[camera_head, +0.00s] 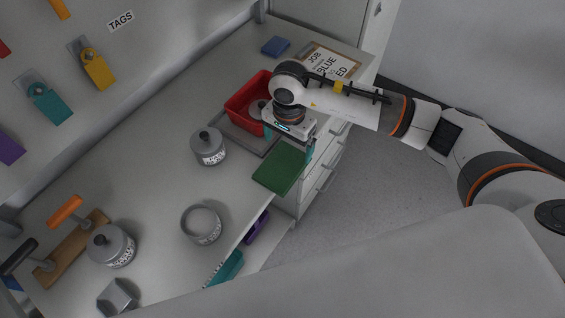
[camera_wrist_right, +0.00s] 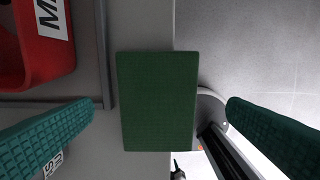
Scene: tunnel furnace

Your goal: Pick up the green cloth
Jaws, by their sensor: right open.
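The green cloth (camera_head: 280,168) is a flat dark green rectangle at the front edge of the bench, partly beyond the edge. In the right wrist view the green cloth (camera_wrist_right: 157,101) lies in the middle, between and beyond the fingers. My right gripper (camera_head: 300,150) is above the bench just behind the cloth, pointing down. In the wrist view its two teal fingers (camera_wrist_right: 160,122) are wide apart with nothing between them, so it is open and apart from the cloth. My left gripper does not show.
A red bin (camera_head: 243,103) stands in a grey tray (camera_head: 238,135) close to my right gripper. Lidded grey pots (camera_head: 208,147) and an open grey pot (camera_head: 201,225) stand on the bench to the left. A blue cloth (camera_head: 275,46) and a clipboard (camera_head: 340,62) lie at the far end.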

